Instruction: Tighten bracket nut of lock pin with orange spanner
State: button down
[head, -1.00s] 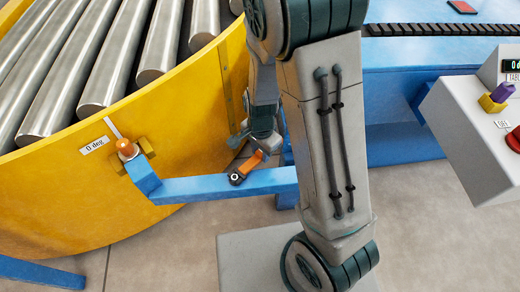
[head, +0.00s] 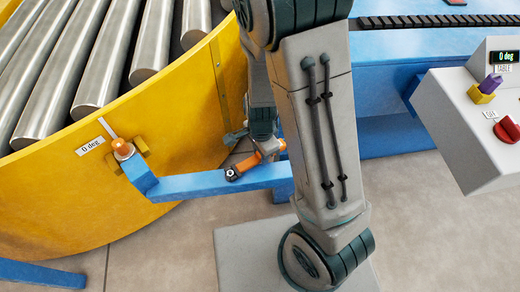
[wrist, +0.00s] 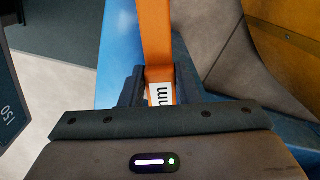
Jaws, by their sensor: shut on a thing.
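My gripper (wrist: 160,82) is shut on the orange spanner (wrist: 155,35), with its jaws on either side of the handle near a white label reading "mm". In the head view the spanner (head: 268,151) slants along the far side of the blue bracket arm (head: 195,187). My arm partly hides the gripper.
The yellow frame (head: 180,150) with steel rollers (head: 105,50) fills the left. A "0 deg" label (head: 90,146) is beside the pin. A control box (head: 450,115) with a red knob stands right. A blue conveyor (head: 400,60) runs behind.

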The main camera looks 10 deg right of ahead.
jog(key=shift+s+d+m+p, duration=0.15)
jog(key=shift+s+m, duration=0.25)
jog(key=shift+m, duration=0.1)
jog(key=shift+s+d+m+p, duration=0.1)
jog(key=shift+s+m+p, duration=0.05)
jog(key=shift+s+m, duration=0.3)
jog(key=shift+s+m+p, duration=0.3)
jog(key=shift+s+m, duration=0.25)
jog(key=shift+m, duration=0.1)
jog(key=shift+w+f+b, duration=0.1)
jog(key=shift+b, duration=1.6)
jog(key=shift+r, duration=0.25)
jog(key=shift+w, duration=0.35)
